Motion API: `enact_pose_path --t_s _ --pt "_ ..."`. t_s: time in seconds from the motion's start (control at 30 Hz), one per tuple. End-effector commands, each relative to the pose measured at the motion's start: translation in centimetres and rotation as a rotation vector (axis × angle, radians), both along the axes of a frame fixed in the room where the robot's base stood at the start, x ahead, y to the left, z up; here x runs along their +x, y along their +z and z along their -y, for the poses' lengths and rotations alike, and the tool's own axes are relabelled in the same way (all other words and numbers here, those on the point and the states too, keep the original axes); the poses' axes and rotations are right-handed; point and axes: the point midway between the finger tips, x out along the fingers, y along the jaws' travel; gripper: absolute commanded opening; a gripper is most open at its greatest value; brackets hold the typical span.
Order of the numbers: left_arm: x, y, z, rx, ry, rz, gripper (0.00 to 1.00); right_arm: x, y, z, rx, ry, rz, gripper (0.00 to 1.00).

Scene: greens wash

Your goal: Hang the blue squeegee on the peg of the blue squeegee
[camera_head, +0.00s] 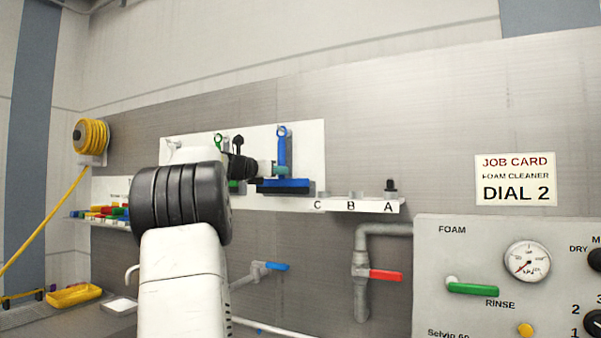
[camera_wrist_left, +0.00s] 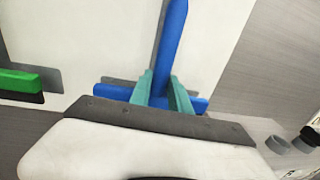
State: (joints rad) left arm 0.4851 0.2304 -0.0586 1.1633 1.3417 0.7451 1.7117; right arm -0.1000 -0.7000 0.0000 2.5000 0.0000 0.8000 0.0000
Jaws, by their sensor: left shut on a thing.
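The blue squeegee (camera_head: 282,148) is upright in front of the white board, its looped handle end at the top and its wide blue head below. In the left wrist view the blue handle (camera_wrist_left: 172,40) runs up between the teal fingers. My left gripper (camera_head: 279,170) is shut on the handle just above the head; its fingers also show in the left wrist view (camera_wrist_left: 162,92). The peg of the blue squeegee cannot be made out behind the loop, so I cannot tell whether the loop is around it. My right gripper is not in view.
A green tool (camera_wrist_left: 20,82) hangs left of the blue squeegee, partly hidden by my arm in the head view. A shelf (camera_head: 360,205) marked C, B, A is at the right. Below are pipes with a blue valve handle (camera_head: 277,266) and a red one (camera_head: 385,275).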

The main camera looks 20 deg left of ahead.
Motion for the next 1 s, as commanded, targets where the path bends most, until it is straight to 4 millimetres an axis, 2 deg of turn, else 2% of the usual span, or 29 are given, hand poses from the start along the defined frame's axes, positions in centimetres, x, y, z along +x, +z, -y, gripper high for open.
enact_pose_path --t_s 0.03,0.07,0.17,0.53,0.9,1.0 --pt "0.0 0.1 0.0 0.0 0.0 0.001 0.0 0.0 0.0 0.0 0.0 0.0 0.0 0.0" --pt "0.0 0.1 0.0 0.0 0.0 0.001 0.29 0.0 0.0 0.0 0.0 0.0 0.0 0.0" --pt "0.0 0.1 0.0 0.0 0.0 0.001 0.48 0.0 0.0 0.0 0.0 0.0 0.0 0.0" --pt "-0.4 0.0 -0.1 0.0 0.001 0.0 0.48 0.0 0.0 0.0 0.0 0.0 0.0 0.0" --pt "-6.2 0.1 -1.2 0.0 0.003 0.0 0.48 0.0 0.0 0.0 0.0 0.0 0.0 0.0" --pt "-7.1 0.0 -1.3 0.001 0.001 0.0 0.48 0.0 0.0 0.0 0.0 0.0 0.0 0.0"
